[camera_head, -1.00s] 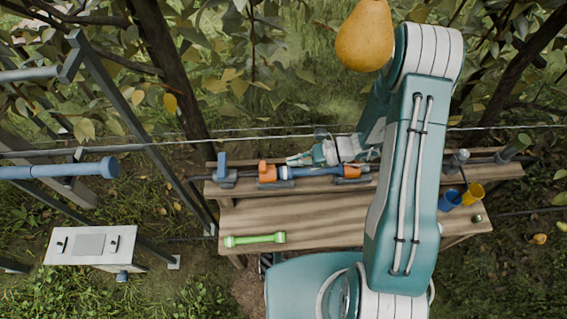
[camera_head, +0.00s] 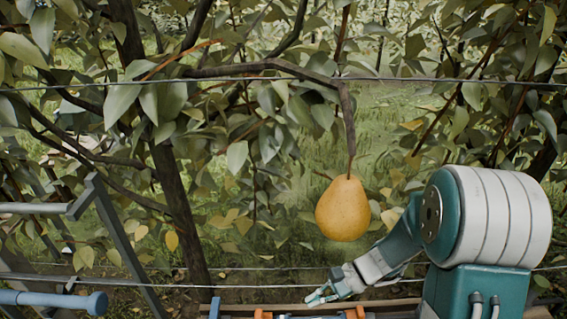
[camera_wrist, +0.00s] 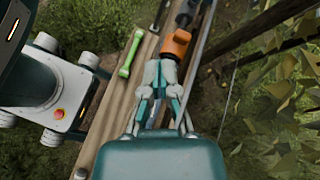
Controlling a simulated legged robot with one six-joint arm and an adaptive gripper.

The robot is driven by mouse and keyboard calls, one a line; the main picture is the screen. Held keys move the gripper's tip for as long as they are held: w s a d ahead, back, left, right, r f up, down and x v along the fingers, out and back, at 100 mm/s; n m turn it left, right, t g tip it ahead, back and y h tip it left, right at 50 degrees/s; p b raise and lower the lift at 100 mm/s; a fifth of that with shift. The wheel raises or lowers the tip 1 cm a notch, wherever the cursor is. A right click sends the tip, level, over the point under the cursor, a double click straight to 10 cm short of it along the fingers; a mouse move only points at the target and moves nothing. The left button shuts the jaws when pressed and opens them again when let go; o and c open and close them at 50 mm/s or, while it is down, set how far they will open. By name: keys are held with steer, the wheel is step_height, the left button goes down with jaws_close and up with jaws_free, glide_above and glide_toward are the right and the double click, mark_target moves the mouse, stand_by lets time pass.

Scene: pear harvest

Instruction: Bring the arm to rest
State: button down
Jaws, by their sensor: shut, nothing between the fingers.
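My gripper (camera_head: 316,298) is low in the head view, at the end of my bent teal and white arm, just above the bench's back edge. In the wrist view my gripper (camera_wrist: 160,68) has its fingers together with nothing between them, pointing toward an orange holder (camera_wrist: 176,43) on the bench. Whether it touches the holder cannot be told. A yellow pear (camera_head: 343,209) hangs from a branch in the head view, above and right of the gripper and apart from it.
The wooden bench (camera_wrist: 117,112) carries a green tool (camera_wrist: 130,53). Wires (camera_head: 180,82) cross the head view. A metal frame (camera_head: 125,240) and a blue-ended bar (camera_head: 55,300) stand at left. Leafy branches fill the back.

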steer(key=s+d+r+n+t+h, duration=0.3)
steer(key=s+r+n+t+h, duration=0.1)
steer(key=r, duration=0.6)
steer(key=s+d+r+n+t+h, duration=0.4)
steer(key=s+r+n+h, duration=0.3)
steer(key=s+r, duration=0.1)
steer(key=shift+d+r+n, duration=0.25)
steer(key=shift+r+n, duration=0.15)
steer(key=shift+r, duration=0.45)
